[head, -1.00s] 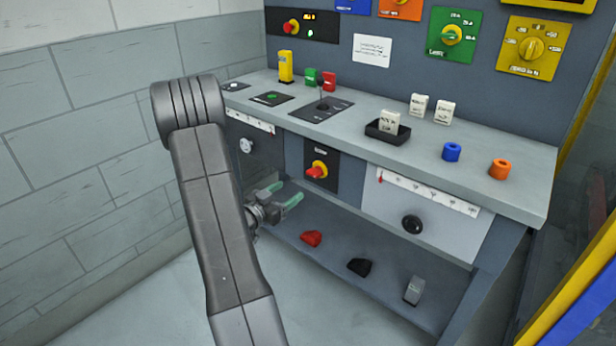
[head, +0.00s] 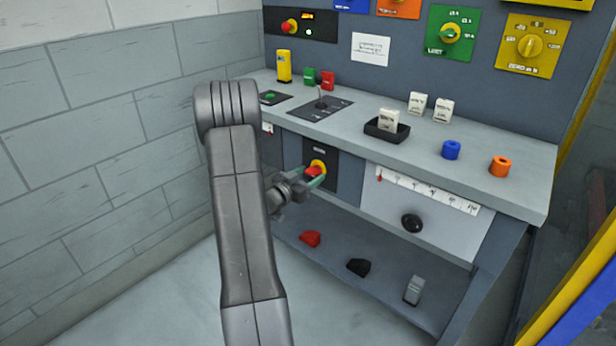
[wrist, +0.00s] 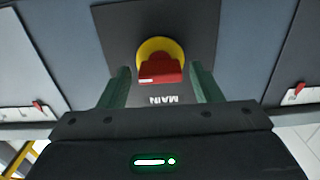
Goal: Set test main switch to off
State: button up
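The main switch is a red handle (head: 313,171) on a yellow round base (head: 319,166), set in a dark panel under the bench top. In the wrist view the red handle (wrist: 160,69) sits on the yellow base (wrist: 160,48), with the word MAIN upside down on the panel (wrist: 195,22). My gripper (head: 313,182) is at the switch. In the wrist view its two green fingers (wrist: 160,88) are apart, one on each side of the handle, with gaps showing between them and the handle. The handle's far side is hidden.
A white scale panel (head: 425,205) with a black knob (head: 412,223) is right of the switch. Loose handles lie on the lower shelf (head: 335,262).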

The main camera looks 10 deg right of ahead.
jog(key=c, duration=0.8)
jog(key=shift+o, duration=0.2)
jog(key=shift+r+n+p, duration=0.1)
jog(key=shift+n+p, duration=0.3)
jog(key=shift+p, duration=0.1)
jog(key=n+p, duration=0.2)
jog(key=shift+n+p, duration=0.35)
jog(key=shift+n, duration=0.05)
jog(key=n+p, duration=0.3)
jog(key=n, duration=0.2)
jog(key=shift+p, duration=0.4)
jog(key=n+p, duration=0.2)
jog(key=n, duration=0.3)
jog(key=shift+p, duration=0.3)
jog(key=shift+n+p, duration=0.85)
jog(key=shift+n, duration=1.15)
